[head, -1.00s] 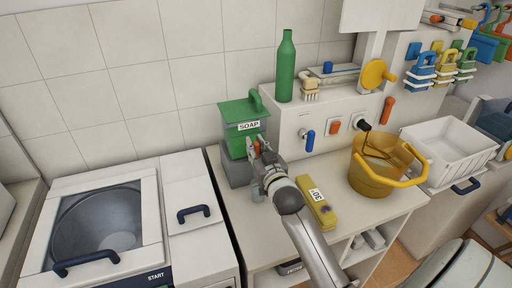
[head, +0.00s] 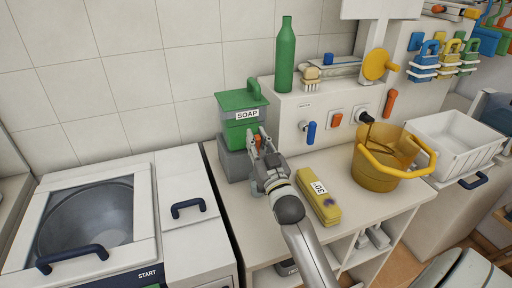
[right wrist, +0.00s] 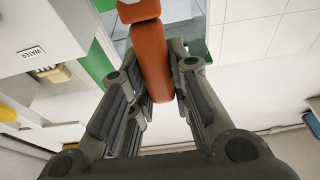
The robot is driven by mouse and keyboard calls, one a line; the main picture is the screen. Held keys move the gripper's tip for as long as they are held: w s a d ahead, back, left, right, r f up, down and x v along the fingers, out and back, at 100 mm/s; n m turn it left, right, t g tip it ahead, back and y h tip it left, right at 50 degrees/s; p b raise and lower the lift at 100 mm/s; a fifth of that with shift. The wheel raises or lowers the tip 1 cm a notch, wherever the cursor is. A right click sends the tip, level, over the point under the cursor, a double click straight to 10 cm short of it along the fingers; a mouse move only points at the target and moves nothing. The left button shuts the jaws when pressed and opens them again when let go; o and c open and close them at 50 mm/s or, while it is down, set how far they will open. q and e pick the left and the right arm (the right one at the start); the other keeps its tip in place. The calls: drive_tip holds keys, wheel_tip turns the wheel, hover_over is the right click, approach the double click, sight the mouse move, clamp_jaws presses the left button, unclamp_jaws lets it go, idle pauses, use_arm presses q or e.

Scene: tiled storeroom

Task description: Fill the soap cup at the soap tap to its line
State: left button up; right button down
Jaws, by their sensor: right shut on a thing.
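The soap tap is a green dispenser (head: 240,104) labelled SOAP, on a grey block (head: 236,163) at the back left of the counter. Its orange lever (head: 258,141) points toward me. My right gripper (head: 261,138) is at the front of the dispenser, shut on this lever. In the right wrist view the orange lever (right wrist: 152,62) lies between the two fingers. I cannot make out a soap cup or its line; the gripper hides part of the area under the tap. My left gripper is not in view.
A yellow bucket (head: 378,172) stands further right, by a white basket (head: 456,143). A green bottle (head: 285,58) stands on the white tap housing (head: 290,112). A lidded washer (head: 90,225) is at left.

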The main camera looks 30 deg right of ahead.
idle(0.3)
drive_tip(key=c, duration=1.3)
unclamp_jaws()
drive_tip(key=shift+s, duration=0.1)
drive_tip(key=v, duration=1.2)
drive_tip(key=shift+f, duration=0.1)
